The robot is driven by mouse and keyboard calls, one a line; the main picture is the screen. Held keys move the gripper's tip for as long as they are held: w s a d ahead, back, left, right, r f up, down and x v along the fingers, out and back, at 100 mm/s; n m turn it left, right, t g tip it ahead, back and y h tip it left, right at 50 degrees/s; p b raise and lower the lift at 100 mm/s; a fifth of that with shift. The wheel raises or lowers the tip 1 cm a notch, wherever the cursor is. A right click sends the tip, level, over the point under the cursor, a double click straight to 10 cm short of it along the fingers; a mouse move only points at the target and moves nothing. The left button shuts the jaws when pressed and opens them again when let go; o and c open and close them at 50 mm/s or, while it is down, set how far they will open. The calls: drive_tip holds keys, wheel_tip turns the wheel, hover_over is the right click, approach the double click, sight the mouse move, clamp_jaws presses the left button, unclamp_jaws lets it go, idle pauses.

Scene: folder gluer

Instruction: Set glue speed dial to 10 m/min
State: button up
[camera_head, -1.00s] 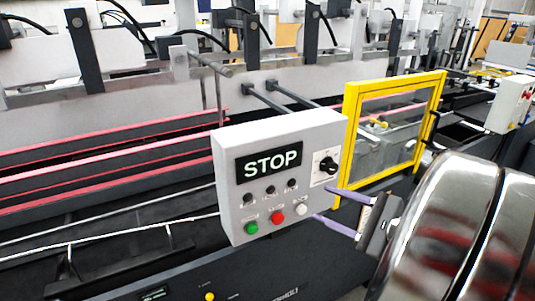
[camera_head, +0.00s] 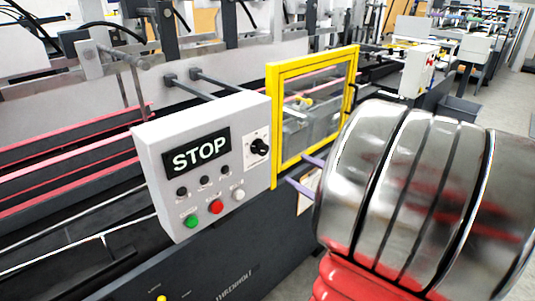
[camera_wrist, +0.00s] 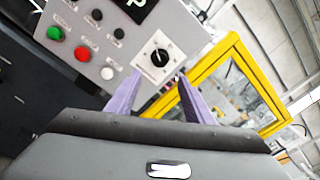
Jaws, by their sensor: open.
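The glue speed dial is a black knob (camera_head: 259,147) on a white square plate at the right side of a grey control box (camera_head: 150,160). In the wrist view the dial (camera_wrist: 159,57) sits just beyond my gripper (camera_wrist: 158,80), whose two purple fingers are spread apart. The white marks around the knob are too small to read. In the head view my gripper (camera_head: 303,174) is to the right of the box and below the dial, partly hidden behind my arm. The fingers appear apart from the knob and hold nothing.
The box also carries a STOP display (camera_head: 201,153), green (camera_head: 191,221), red (camera_head: 216,207) and white (camera_head: 239,195) buttons, and small black knobs. A yellow-framed guard (camera_head: 272,125) stands close to the right of the box. Machine rails with red belts (camera_head: 70,165) lie left.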

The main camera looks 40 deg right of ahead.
sight(265, 151)
drive_tip(key=shift+w+a, duration=0.2)
drive_tip(key=shift+w, duration=6.1)
drive_tip(key=c, duration=1)
drive_tip(key=shift+m, duration=0.4)
drive_tip(key=o, duration=1)
drive_tip(key=shift+s, duration=0.15)
drive_tip(key=s, duration=1.3)
drive_tip(key=shift+s+d, duration=0.15)
drive_tip(key=shift+s, duration=0.15)
drive_tip(key=shift+w+f, duration=0.1)
